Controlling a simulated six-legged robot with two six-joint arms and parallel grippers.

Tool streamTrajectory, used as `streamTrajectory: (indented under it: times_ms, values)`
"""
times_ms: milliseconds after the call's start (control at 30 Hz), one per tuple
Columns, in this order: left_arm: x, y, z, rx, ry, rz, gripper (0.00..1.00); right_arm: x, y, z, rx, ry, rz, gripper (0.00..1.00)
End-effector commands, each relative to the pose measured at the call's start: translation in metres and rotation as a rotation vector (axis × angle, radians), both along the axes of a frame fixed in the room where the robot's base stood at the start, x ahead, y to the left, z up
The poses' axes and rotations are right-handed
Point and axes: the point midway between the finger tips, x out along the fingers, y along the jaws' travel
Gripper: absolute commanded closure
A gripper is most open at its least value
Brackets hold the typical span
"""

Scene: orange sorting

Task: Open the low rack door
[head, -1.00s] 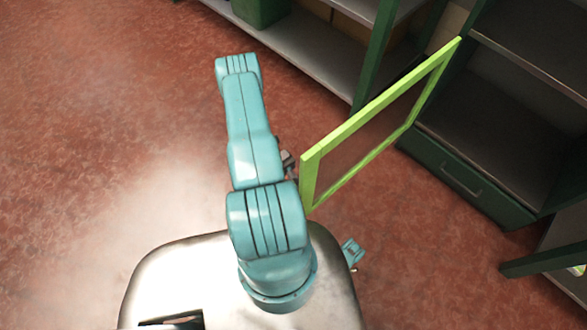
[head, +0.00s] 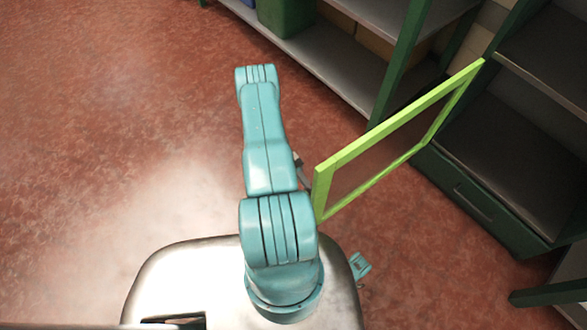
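The low rack door (head: 400,125) is a lime-green rectangular frame around a see-through middle. It stands swung out from the dark green rack (head: 480,205), its far end by the rack and its free end toward my base. One teal arm of mine, which I take as the right, rises from my base and reaches up the picture, left of the door. A small dark grey part of its gripper (head: 300,167) shows between the arm and the door's free end. The arm hides the rest, so fingers and any contact are unclear. My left gripper does not show.
The rack's shelves are exposed right of the door, above a drawer with a handle (head: 473,203). Another shelf unit (head: 345,60) with a green bin (head: 287,15) stands at the back. The red floor (head: 90,130) at left is clear. A green rail (head: 550,293) lies low at right.

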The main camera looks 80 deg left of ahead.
Motion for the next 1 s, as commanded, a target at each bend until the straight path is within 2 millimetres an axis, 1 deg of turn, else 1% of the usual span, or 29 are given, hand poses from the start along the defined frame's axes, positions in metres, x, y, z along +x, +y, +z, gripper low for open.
streamTrajectory:
  times_ms: [33, 100, 200, 300, 400, 600, 1000]
  values:
    - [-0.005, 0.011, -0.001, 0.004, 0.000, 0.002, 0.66, 0.000, 0.000, 0.000, 0.000, 0.000, 0.000, 0.57]
    - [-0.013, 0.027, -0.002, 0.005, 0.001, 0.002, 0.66, 0.000, 0.000, -0.001, 0.000, 0.000, 0.000, 0.57]
    - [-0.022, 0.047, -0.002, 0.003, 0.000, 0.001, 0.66, 0.000, 0.000, -0.003, 0.000, 0.000, -0.001, 0.57]
    - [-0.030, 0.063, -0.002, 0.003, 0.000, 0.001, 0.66, 0.001, -0.001, -0.005, -0.001, -0.002, -0.002, 0.57]
    - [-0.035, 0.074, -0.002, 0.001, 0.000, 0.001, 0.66, 0.002, -0.001, -0.007, -0.002, -0.007, -0.003, 0.57]
    - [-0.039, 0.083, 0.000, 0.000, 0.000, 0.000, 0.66, 0.004, -0.001, -0.008, -0.003, -0.011, -0.003, 0.57]
    - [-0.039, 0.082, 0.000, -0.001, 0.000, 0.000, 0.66, 0.004, -0.001, -0.007, -0.003, -0.011, -0.004, 0.57]
